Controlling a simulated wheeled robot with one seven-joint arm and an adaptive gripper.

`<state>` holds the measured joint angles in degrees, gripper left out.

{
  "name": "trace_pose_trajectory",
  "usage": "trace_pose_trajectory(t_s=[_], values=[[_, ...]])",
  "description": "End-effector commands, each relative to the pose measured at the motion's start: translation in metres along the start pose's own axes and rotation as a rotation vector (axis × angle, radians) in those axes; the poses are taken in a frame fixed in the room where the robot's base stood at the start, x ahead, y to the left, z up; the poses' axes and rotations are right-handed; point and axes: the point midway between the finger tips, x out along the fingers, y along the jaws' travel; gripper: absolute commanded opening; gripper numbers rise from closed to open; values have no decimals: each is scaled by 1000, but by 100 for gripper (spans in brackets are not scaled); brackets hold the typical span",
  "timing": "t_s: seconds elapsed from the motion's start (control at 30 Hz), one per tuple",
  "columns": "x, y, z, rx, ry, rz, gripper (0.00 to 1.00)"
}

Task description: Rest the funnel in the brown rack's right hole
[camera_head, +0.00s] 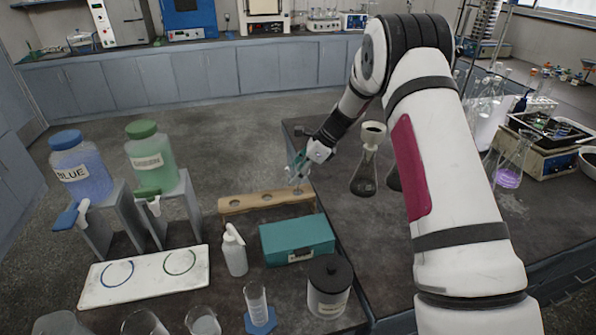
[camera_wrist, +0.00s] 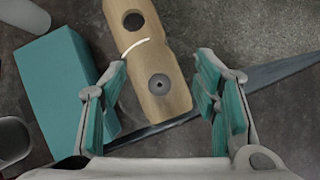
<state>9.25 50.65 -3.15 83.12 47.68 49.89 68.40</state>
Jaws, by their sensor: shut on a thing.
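The brown rack (camera_head: 250,203) is a wooden bar with a row of round holes, lying beside the teal box. My gripper (camera_head: 298,168) is over the rack's right end. It is shut on the clear glass funnel (camera_head: 298,181), which is faint in the head view. In the wrist view, my gripper (camera_wrist: 166,90) has its teal-padded fingers on either side of the rack (camera_wrist: 170,100). The funnel's rim (camera_wrist: 137,46) shows there as a pale arc, and a small dark ring sits centred over the end hole. I cannot tell whether the funnel touches the rack.
The teal box (camera_head: 298,238) stands just in front of the rack. A white bottle (camera_head: 235,252) and a dark-lidded jar (camera_head: 329,287) are nearby. Blue (camera_head: 82,172) and green (camera_head: 152,160) dispensers stand at the left. A flask with a funnel (camera_head: 366,172) stands to the right.

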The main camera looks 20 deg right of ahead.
Motion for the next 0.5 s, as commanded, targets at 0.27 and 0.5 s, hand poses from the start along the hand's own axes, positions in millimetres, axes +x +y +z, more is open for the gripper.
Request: trace_pose_trajectory(t_s=[0.27, 0.5], values=[[7, 0, -4, 0, -1, 1, 27], [12, 0, -8, 1, 0, 1, 27]])
